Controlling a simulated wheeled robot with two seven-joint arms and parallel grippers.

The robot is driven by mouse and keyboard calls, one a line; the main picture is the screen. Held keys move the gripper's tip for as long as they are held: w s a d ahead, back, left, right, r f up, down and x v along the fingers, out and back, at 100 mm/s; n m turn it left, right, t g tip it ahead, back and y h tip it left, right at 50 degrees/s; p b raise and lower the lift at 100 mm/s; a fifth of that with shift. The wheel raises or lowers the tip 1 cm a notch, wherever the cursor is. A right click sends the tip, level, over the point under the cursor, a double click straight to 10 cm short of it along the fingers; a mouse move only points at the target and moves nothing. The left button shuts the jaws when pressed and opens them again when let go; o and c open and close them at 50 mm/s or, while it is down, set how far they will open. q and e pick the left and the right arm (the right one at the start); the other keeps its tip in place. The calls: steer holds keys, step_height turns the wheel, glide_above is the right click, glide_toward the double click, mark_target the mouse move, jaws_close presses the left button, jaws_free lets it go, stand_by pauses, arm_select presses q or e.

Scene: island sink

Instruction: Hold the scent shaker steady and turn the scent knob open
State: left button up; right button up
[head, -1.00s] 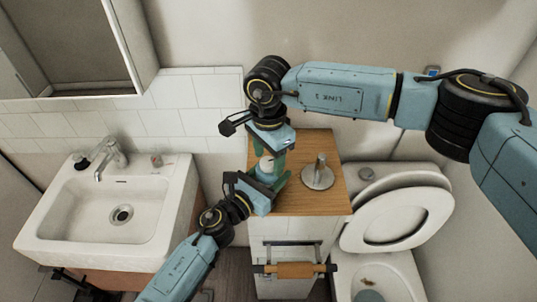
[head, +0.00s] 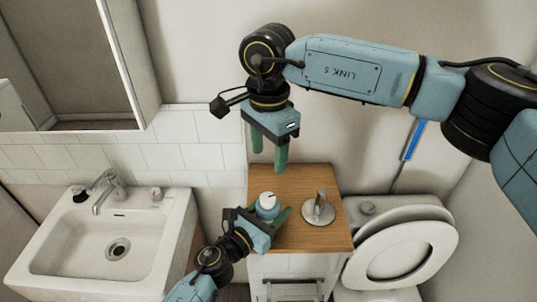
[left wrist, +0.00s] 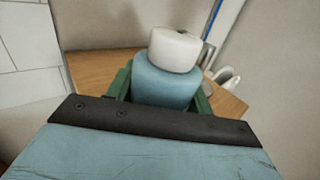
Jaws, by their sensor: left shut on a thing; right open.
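The scent shaker (head: 267,208) stands upright on the wooden cabinet top, with a light blue body and a white knob (head: 267,197) on top. In the left wrist view the blue body (left wrist: 165,84) sits between the green fingers and the white knob (left wrist: 175,50) shows above it. My left gripper (head: 275,215) is shut on the blue body from the front. My right gripper (head: 268,158) is open and empty, its green fingers pointing down above and behind the shaker, clear of the knob.
A metal holder with a round base (head: 318,210) stands on the wooden top (head: 300,180), right of the shaker. A sink (head: 110,240) is at the left and a toilet (head: 405,250) at the right. A blue-handled tool (head: 413,140) is by the back wall.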

arm_select(q)
steer(key=shift+f, duration=0.1)
steer(key=o, duration=1.1)
steer(key=shift+o, duration=0.2)
